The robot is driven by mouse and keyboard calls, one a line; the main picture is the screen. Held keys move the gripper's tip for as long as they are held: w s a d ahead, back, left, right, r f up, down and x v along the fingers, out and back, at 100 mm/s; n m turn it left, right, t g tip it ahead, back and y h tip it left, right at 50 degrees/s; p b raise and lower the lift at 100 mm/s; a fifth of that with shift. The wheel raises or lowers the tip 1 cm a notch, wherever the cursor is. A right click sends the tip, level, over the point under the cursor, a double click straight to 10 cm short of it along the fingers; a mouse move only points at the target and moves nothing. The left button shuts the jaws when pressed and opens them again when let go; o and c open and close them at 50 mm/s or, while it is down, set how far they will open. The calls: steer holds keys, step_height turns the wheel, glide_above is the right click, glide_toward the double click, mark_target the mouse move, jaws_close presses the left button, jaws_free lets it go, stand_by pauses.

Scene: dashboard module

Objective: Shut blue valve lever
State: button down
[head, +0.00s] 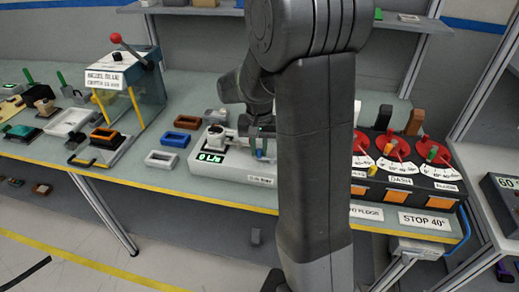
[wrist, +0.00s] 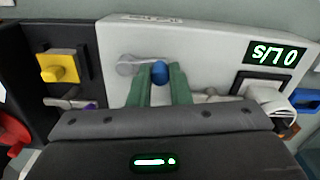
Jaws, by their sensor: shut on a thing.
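The blue valve lever's round knob (wrist: 161,70) sits between the two green fingers of my gripper (wrist: 160,84) in the wrist view. The fingers are shut on it. The lever's grey pivot (wrist: 127,64) shows just left of the fingers, and the lever lies sideways across the white valve module (wrist: 210,45). The module's display (wrist: 275,53) reads 0 L/s, upside down in this view. In the head view the module (head: 232,174) stands on the bench with its display (head: 211,158). There my arm hides much of the module's right side and most of the lever.
A black module with red dials (head: 395,155) stands close on the right. A yellow knob (wrist: 60,66) is near my gripper in the wrist view. A white cup-like part (head: 216,138) stands on the valve module. Small blue (head: 174,138) and white (head: 161,160) frames lie left of it.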

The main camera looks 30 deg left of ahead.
steer(key=shift+w+a+m, duration=0.15)
steer(key=shift+w+m, duration=0.2)
steer(key=shift+m, duration=0.65)
steer(key=shift+r, duration=0.1)
steer(key=c, duration=1.3)
jaws_free()
steer(key=shift+c, duration=0.2)
step_height(320, 180, up, 14)
steer(key=shift+f, duration=0.2)
